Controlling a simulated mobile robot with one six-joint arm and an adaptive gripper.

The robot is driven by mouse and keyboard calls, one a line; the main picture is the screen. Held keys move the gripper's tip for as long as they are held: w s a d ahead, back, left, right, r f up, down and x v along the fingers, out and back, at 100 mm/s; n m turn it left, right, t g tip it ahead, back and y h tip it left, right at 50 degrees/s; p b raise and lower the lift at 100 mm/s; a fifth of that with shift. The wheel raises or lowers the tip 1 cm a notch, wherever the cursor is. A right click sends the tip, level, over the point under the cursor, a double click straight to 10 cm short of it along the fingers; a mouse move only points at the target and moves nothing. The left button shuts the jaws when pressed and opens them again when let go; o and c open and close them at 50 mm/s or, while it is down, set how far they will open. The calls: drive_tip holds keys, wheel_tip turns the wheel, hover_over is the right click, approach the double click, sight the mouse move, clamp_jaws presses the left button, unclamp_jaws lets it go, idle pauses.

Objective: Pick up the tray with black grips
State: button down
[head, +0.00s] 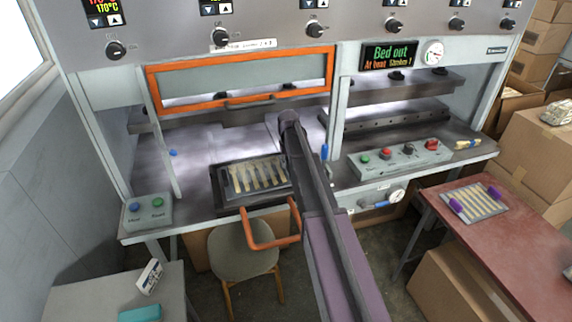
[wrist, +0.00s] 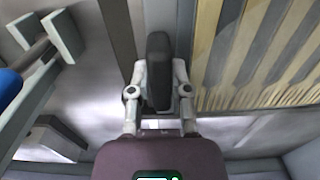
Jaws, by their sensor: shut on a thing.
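The tray (head: 229,184) holds a row of pale wooden spoons (head: 258,175) and lies on a dark plate at the front of the press bed. In the wrist view, the spoons (wrist: 265,50) fill the right side, beside a black grip (wrist: 158,85). My gripper (wrist: 160,66) is shut on this black grip, with one finger on each side. In the head view, my arm covers the tray's right end, and my gripper is hidden. I cannot tell whether the tray is lifted.
An orange-framed window (head: 240,80) hangs above the bed. A chair (head: 243,250) stands in front. A tray with purple grips (head: 457,206) lies on the red table (head: 520,250) at right. A button box (head: 400,157) sits right of my arm.

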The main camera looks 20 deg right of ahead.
drive_tip(key=shift+r+p, duration=1.4)
drive_tip(key=shift+r, duration=0.2)
drive_tip(key=s+d+r, duration=0.1)
drive_tip(key=s+d, duration=0.1)
drive_tip(key=s, duration=1.3)
drive_tip(key=shift+s+d+p, duration=0.35)
drive_tip(key=shift+s+p, duration=0.05)
drive_tip(key=shift+p, duration=0.05)
